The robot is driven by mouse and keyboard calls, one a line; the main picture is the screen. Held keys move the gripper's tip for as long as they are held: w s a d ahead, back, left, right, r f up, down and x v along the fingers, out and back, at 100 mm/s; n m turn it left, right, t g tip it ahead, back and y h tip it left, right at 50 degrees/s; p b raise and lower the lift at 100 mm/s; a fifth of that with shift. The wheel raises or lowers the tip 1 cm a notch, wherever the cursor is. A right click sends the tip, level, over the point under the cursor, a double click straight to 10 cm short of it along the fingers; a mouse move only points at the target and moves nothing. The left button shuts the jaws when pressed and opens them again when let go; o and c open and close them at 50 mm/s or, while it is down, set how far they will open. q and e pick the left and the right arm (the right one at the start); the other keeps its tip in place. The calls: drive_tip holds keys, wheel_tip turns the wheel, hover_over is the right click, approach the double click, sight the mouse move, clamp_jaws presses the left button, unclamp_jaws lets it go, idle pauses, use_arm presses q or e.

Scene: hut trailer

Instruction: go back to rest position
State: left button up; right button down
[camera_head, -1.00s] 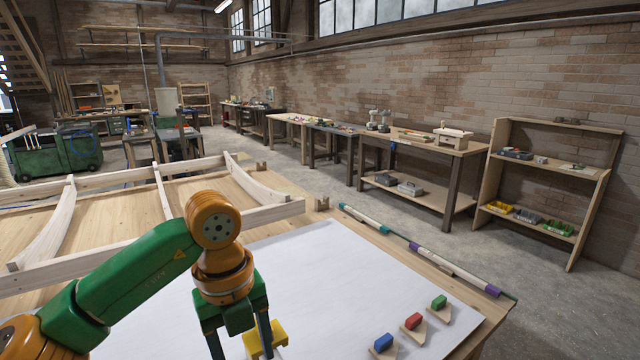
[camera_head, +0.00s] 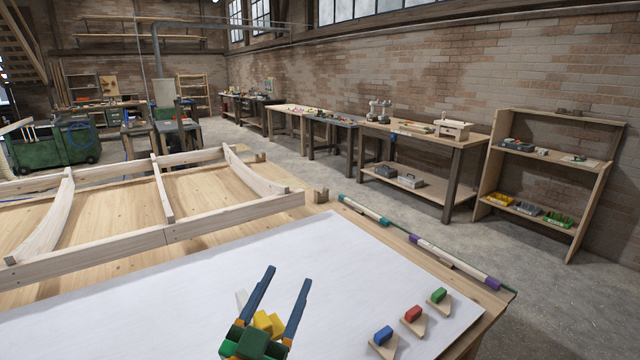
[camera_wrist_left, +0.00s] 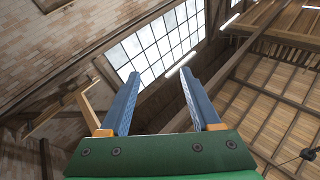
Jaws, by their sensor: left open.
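My left gripper (camera_head: 289,275) is at the bottom middle of the head view, in front of the white sheet (camera_head: 330,245). Its two blue fingers are apart and point up, with nothing between them. In the left wrist view the open fingers (camera_wrist_left: 160,73) face the windows and the roof. The rest of my left arm is out of the picture. My right gripper is not in view.
Striped tubes (camera_head: 455,262) lie along the table's right edge. A wooden frame (camera_head: 165,235) lies on the left. The sheet's middle is clear.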

use_arm(q)
drive_tip(key=s+a+f+n+g+y, duration=0.25)
drive_tip(key=s+a+f+g, duration=0.2)
drive_tip(key=f, duration=0.55)
drive_tip(key=s+a+f+n+g+y, duration=0.25)
drive_tip(key=a+f+g+y, duration=0.2)
drive_tip(key=f, duration=0.55)
drive_tip(key=s+a+f+m+g, duration=0.1)
drive_tip(key=s+f+g, duration=0.35)
drive_tip(key=s, duration=0.45)
drive_tip(key=s+a+f+g, duration=0.1)
drive_tip(key=s+f+g, duration=0.2)
drive_tip(key=s+f, duration=0.4)
drive_tip(key=s+f+g, duration=0.2)
drive_tip(key=s+f, duration=0.1)
drive_tip(key=f, duration=1.2)
drive_tip(key=s+a+f, duration=0.2)
drive_tip(key=s+f, duration=0.7)
drive_tip(key=s, duration=0.3)
drive_tip(key=shift+s+a+f+m+g, duration=0.15)
drive_tip(key=shift+f+m+g, duration=0.15)
drive_tip(key=shift+g, duration=0.05)
